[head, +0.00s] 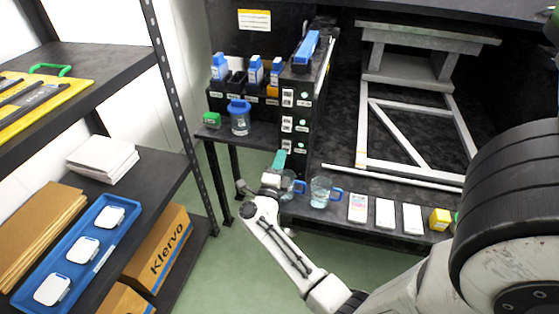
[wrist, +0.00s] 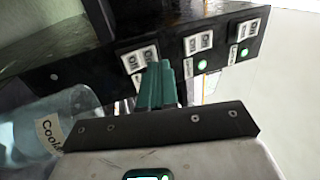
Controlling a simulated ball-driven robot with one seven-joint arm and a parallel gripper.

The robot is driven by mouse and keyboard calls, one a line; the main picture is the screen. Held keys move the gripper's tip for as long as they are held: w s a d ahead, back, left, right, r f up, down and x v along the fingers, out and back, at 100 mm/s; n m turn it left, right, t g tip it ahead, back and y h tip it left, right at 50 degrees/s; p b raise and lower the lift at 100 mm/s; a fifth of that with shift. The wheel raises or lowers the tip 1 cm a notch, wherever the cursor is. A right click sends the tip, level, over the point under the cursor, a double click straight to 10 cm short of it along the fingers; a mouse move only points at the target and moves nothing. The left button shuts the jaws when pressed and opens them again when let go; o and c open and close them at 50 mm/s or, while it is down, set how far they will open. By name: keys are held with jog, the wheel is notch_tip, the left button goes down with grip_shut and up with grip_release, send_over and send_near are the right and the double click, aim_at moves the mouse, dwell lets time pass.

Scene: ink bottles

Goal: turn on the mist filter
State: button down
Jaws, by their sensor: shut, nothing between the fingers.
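A black panel (head: 299,120) carries a column of white rocker switches; their labels are too small to read, so I cannot tell which is the mist filter. In the wrist view three switches show: a near one (wrist: 139,57), a middle one (wrist: 198,42) and a far one (wrist: 246,28). Green lamps glow beside the middle and far switches. Any lamp by the near switch is hidden behind my fingers. My gripper (head: 279,160) is shut and empty, its teal fingertips (wrist: 157,72) at the near switch's lower edge. I cannot tell whether they touch it.
A clear jug (wrist: 50,130) with a partly hidden label stands close left of my gripper in the wrist view. Blue-handled jugs (head: 322,190) and white boxes (head: 385,213) line the low shelf. A blue-lidded jar (head: 239,118) stands left of the panel. A shelf rack (head: 165,85) stands left.

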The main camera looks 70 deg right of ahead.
jog(key=a+p, duration=0.1)
jog(key=a, duration=0.9)
jog(key=shift+s, duration=0.35)
